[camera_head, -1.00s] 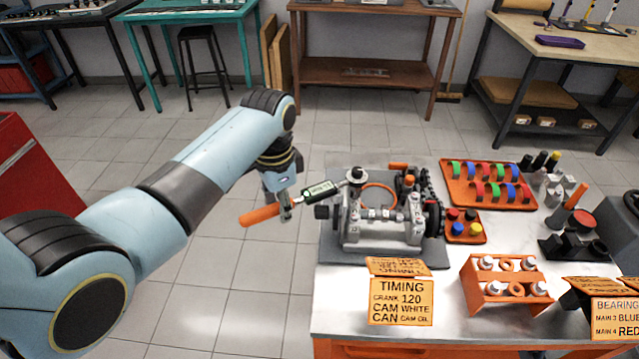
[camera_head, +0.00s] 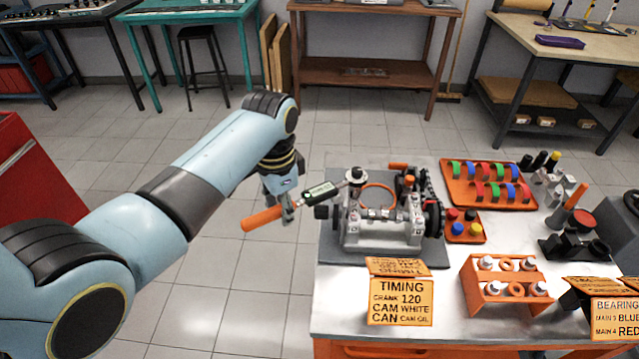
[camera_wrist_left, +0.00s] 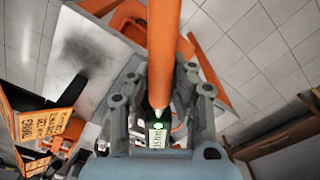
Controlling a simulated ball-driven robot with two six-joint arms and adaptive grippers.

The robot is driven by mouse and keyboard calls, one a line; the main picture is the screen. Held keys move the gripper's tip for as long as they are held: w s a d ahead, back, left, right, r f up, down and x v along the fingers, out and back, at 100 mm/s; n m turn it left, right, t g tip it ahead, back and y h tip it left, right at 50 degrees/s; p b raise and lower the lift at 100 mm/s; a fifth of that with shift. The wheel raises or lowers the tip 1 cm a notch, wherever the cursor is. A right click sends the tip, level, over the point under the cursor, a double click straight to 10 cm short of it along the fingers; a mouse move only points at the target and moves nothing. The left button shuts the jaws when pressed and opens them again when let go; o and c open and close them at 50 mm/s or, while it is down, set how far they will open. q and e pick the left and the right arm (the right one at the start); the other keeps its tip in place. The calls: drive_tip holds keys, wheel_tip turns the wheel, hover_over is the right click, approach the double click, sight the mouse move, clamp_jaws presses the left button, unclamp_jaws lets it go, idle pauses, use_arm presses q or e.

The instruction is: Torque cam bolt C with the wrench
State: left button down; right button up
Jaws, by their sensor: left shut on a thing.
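The torque wrench has an orange handle (camera_head: 262,218) and a dark shaft with a green-white display (camera_head: 320,191). My left gripper (camera_head: 287,208) is shut on the wrench between handle and display. In the left wrist view the orange handle (camera_wrist_left: 163,45) runs between the two fingers (camera_wrist_left: 160,105). The wrench's head (camera_head: 355,176) is at the upper left of the grey engine block (camera_head: 385,232), over its top edge. I cannot tell whether it is seated on a bolt, or which bolt is cam bolt C. My right gripper is not in view.
The engine stands on a dark mat (camera_head: 335,252) on the bench. An orange bearing tray (camera_head: 450,184), a small cap tray (camera_head: 480,238) and an orange rack (camera_head: 505,303) lie to its right. A timing sign (camera_head: 401,302) stands in front. Floor left of the bench is clear.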

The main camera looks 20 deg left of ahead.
use_arm(q)
drive_tip(key=shift+r, duration=1.1)
idle(2.1)
drive_tip(key=shift+r, duration=1.45)
